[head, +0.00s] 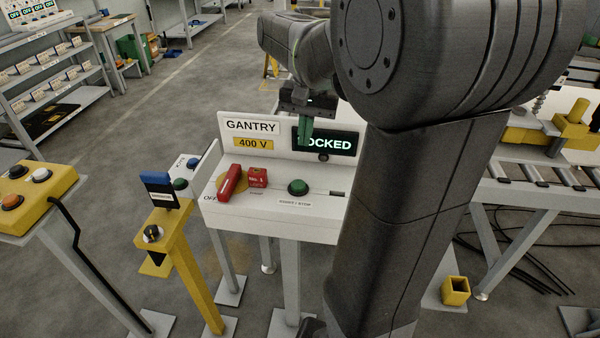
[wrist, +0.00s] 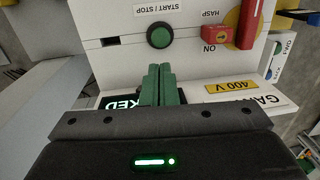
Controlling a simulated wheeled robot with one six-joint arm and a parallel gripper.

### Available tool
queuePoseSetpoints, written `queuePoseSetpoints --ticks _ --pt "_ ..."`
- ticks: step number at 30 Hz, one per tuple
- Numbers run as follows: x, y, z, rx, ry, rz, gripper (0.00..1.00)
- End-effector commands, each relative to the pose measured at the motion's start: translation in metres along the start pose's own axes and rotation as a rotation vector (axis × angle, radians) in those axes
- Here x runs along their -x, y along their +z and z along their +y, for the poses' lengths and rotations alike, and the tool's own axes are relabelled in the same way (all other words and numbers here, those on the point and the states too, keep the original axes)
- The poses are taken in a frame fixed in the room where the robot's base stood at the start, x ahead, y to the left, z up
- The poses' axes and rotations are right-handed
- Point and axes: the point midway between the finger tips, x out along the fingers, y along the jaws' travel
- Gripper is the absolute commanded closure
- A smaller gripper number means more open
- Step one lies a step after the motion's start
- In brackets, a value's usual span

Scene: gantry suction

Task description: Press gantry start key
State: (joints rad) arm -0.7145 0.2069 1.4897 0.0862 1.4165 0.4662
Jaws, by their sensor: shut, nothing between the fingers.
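The gantry panel (head: 215,215) is a white console with a GANTRY sign and a yellow 400 V label. Its round green key (head: 298,187) in a black ring sits above a START / STOP label; it also shows in the wrist view (wrist: 160,36). A lit display (head: 342,143) reads "OCKED", its first part hidden by my gripper. My gripper (head: 305,140) has green fingers, shut and empty, in front of the upright sign board and apart from the key. In the wrist view the fingertips (wrist: 160,68) appear just short of the key.
A red lever (head: 229,182) and a red hasp block (head: 257,176) sit left of the key. A yellow post with a black knob (head: 153,233) and a yellow button box (head: 37,193) stand further left. A roller conveyor (head: 540,175) is at right.

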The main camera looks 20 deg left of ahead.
Motion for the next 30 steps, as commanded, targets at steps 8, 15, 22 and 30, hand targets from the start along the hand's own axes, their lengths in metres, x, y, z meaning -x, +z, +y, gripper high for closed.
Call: queuePoseSetpoints --ticks 8,15,22,30 --pt "-0.062 0.001 0.000 0.001 0.003 -0.005 1.00" --pt "-0.100 0.001 0.000 0.001 0.002 -0.003 1.00" --pt "-0.113 0.000 0.000 0.000 0.001 -0.001 1.00" --pt "-0.113 0.000 0.000 0.000 0.000 0.000 1.00"
